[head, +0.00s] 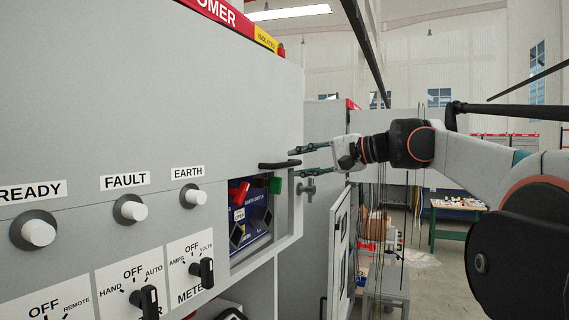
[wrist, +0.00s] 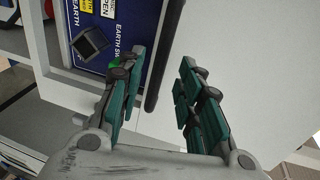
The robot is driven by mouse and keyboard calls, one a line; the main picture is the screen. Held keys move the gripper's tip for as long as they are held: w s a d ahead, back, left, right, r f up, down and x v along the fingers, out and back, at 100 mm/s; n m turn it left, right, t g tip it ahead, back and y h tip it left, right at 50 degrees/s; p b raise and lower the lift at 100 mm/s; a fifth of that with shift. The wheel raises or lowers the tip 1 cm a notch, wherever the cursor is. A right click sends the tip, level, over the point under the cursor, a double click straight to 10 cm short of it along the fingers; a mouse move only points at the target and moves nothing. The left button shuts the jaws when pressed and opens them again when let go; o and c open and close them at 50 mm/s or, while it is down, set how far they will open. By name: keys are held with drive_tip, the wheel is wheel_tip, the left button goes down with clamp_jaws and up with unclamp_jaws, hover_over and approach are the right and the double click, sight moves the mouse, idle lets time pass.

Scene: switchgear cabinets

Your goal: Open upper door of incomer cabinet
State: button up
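The cabinet fills the left of the head view under a red sign (head: 218,12) whose visible letters end in "OMER". Its large grey upper door (head: 160,95) looks shut. A black bar handle (head: 280,164) is at its lower right; it also shows as a dark bar in the wrist view (wrist: 166,50). My gripper (head: 292,162) is open at the door's right edge, one finger above the handle's level and one below. In the wrist view my gripper (wrist: 153,68) has the bar between its fingertips, with visible gaps on both sides. Contact is not visible.
Below the handle is an opening with a blue earth switch panel (head: 255,218). A grey latch knob (head: 308,188) sticks out nearby. Labelled knobs and rotary switches (head: 203,270) line the cabinet front. A green table (head: 455,212) is farther back.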

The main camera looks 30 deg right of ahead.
sight(291, 164)
drive_tip(key=shift+x, duration=2.3)
clamp_jaws()
